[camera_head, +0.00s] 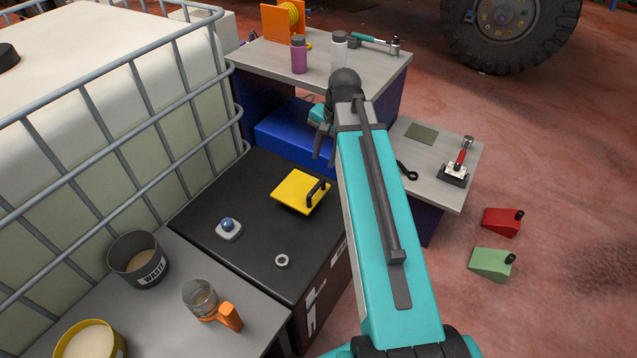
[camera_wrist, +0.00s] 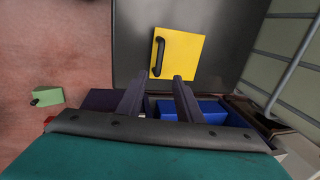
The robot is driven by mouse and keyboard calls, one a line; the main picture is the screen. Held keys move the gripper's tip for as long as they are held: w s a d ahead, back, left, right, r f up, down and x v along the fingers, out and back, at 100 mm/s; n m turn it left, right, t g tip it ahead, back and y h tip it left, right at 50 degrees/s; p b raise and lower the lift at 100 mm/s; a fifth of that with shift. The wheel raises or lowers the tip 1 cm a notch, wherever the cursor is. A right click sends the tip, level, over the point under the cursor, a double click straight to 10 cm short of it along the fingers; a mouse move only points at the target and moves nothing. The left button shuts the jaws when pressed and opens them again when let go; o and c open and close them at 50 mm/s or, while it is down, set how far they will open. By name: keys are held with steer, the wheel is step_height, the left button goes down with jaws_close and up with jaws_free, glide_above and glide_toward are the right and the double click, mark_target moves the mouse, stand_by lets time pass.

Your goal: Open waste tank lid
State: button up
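A yellow square lid (camera_head: 295,190) with a black bar handle (camera_head: 318,192) lies flat on top of a black box (camera_head: 250,255), which I take to be the waste tank. In the wrist view the yellow lid (camera_wrist: 184,52) is ahead of my gripper (camera_wrist: 158,88), with its handle (camera_wrist: 158,57) on its left side. My gripper is open and empty, with a gap between the two fingers. In the head view my gripper (camera_head: 324,140) is beyond the lid, apart from it, and partly hidden by my arm.
A "WASTE" pot (camera_head: 140,268) and a jug (camera_head: 200,297) stand at the front left. A caged tank (camera_head: 100,130) borders the left. A blue bin (camera_head: 290,135) lies behind the box.

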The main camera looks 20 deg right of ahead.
mark_target(317, 186)
steer(key=shift+f, duration=0.2)
steer(key=shift+w+a+f+p, duration=0.25)
steer(key=shift+w+f, duration=0.1)
steer(key=shift+f, duration=1.85)
steer(key=shift+w+a+f+p, duration=0.2)
steer(key=shift+w+f+p, duration=0.15)
steer(key=shift+f, duration=1.85)
steer(key=shift+w+a+f+p, duration=0.2)
steer(key=shift+w+f, duration=0.2)
steer(key=shift+f, duration=1.8)
steer(key=shift+c, duration=0.2)
jaws_close()
